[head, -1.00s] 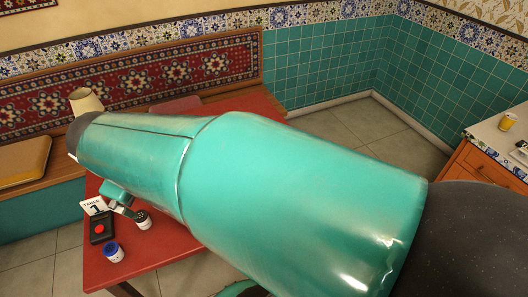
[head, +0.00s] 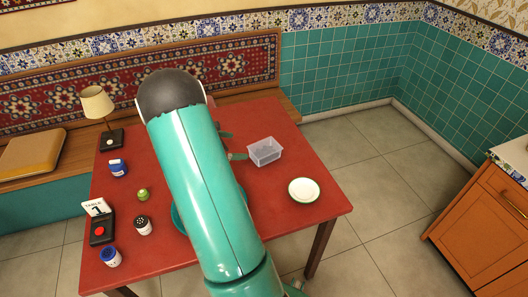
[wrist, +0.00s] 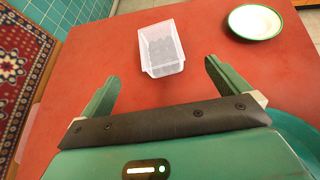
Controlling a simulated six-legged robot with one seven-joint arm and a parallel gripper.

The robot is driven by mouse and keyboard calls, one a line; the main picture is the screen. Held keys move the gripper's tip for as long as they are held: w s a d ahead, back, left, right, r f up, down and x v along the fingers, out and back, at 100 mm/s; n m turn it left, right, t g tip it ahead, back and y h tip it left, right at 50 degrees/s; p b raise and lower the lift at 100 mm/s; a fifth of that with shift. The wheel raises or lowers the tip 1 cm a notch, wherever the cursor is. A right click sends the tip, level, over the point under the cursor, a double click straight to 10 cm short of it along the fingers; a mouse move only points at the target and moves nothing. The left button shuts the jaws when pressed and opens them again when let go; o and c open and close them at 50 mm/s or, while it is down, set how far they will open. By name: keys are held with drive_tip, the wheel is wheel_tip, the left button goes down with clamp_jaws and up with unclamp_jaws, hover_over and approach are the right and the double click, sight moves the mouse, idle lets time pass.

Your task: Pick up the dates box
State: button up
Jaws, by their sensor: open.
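In the head view my gripper (head: 236,146) is at the tub's left side, partly hidden behind my arm. The tub looks upright and apart from the fingers.
A white plate with a green rim (head: 304,190) is right of the tub. A lamp (head: 98,105), blue-lidded jar (head: 118,168), green item (head: 143,194), shaker (head: 143,226), table sign (head: 97,206) and black box with red button (head: 101,231) stand on the left. A teal round thing is partly hidden under my arm.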

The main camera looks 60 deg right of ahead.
sight(264, 147)
drive_tip(key=x, duration=1.5)
drive_tip(key=shift+w+d+f, duration=0.1)
drive_tip(key=shift+d+f, duration=0.2)
drive_tip(key=c, duration=1.1)
